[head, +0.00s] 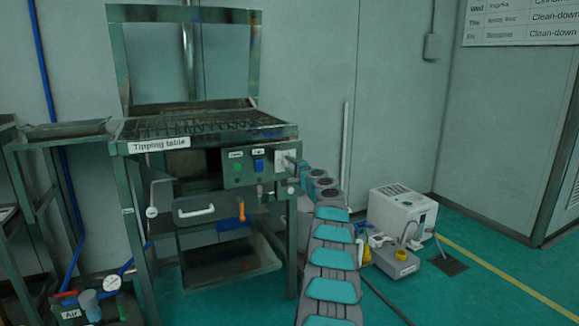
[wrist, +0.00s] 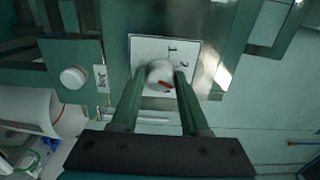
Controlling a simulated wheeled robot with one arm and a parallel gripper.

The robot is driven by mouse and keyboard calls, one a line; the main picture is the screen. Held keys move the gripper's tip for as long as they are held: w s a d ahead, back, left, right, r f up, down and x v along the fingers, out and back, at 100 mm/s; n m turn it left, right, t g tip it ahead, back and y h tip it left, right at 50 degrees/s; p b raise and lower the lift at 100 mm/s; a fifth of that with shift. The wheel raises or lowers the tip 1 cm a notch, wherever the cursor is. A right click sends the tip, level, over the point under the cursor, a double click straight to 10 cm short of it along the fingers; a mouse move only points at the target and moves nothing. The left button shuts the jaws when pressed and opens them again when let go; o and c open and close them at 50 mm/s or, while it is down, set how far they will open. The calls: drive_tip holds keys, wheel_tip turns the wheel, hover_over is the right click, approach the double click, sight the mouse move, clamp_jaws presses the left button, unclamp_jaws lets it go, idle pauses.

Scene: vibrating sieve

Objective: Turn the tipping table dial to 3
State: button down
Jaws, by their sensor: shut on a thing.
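The dial (wrist: 157,72) is a round white knob with a red pointer mark, on a white square plate (wrist: 148,45) with dark numbers. A 1 and a 2 show at the plate's upper right; I cannot read a 3. The red mark lies at the knob's lower right. My gripper (wrist: 160,78) is shut on the knob, one finger on each side. In the head view the plate (head: 281,158) is at the right end of the control panel of the tipping table (head: 120,148), with my arm reaching it from the right; the fingertips are small there.
Left of the dial are a blue switch (head: 258,165) and a green button (head: 238,168). A white button labelled Jog (wrist: 73,77) shows in the wrist view. Below are a white handle (head: 197,211) and an orange lever (head: 241,212). A white machine (head: 402,210) stands on the floor at right.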

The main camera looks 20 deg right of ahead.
drive_tip(key=shift+c, duration=2)
unclamp_jaws()
drive_tip(key=shift+s, duration=0.1)
drive_tip(key=shift+s+f+b, duration=0.1)
drive_tip(key=shift+s+b, duration=1)
drive_tip(key=shift+s, duration=0.6)
drive_tip(key=b, duration=0.2)
approach(289, 164)
drive_tip(key=shift+w, duration=0.65)
